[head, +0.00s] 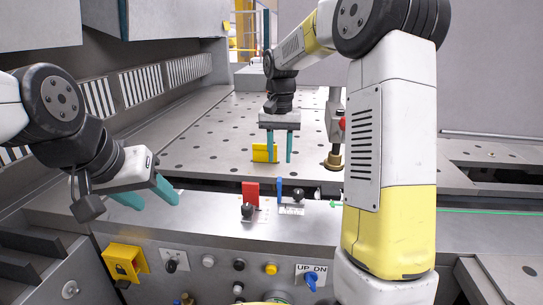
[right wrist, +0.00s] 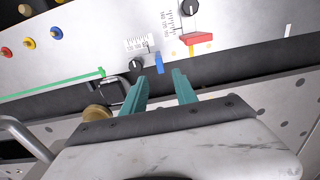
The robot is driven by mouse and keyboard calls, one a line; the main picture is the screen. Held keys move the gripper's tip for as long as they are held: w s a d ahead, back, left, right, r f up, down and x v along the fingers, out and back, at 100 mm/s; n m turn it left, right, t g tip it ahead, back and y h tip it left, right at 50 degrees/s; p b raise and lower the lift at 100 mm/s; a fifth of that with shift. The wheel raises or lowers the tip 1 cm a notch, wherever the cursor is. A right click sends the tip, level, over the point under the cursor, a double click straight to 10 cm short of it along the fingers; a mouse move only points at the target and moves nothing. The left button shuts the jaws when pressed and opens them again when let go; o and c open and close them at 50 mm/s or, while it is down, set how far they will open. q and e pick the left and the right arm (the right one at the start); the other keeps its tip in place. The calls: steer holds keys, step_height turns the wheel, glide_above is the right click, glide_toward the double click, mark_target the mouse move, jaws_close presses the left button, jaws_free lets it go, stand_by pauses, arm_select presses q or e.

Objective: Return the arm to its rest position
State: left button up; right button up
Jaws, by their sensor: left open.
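My right arm rises large on the right in the head view and reaches over the perforated table (head: 200,130). Its gripper (head: 279,160) points down with its two teal fingers apart. Nothing is held between them in the right wrist view (right wrist: 160,80). A yellow block (head: 260,153) shows beside and partly behind its left finger. My left gripper (head: 155,202) is at the lower left, its teal fingers apart and empty, above the front panel.
A red lever (head: 250,193) and a blue lever (head: 279,188) stand on the front ledge; they also show in the right wrist view. Below are a yellow lock plate (head: 126,262) and an UP/DN switch (head: 311,281). A brass-footed post (head: 333,158) stands close right of my right gripper.

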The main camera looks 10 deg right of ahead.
steer(key=shift+r, duration=0.1)
steer(key=s+r+n+t+y, duration=0.1)
steer(key=s+r, duration=0.2)
steer(key=s, duration=0.3)
steer(key=s+r+n+t, duration=0.1)
steer(key=s+r+t, duration=0.15)
steer(key=s, duration=0.25)
steer(key=s+n+t+y, duration=0.1)
steer(key=s+t, duration=0.1)
steer(key=s, duration=1.2)
steer(key=shift+d+f+n+t, duration=0.25)
steer(key=shift+d+n+t, duration=0.05)
steer(key=shift+n+t, duration=0.1)
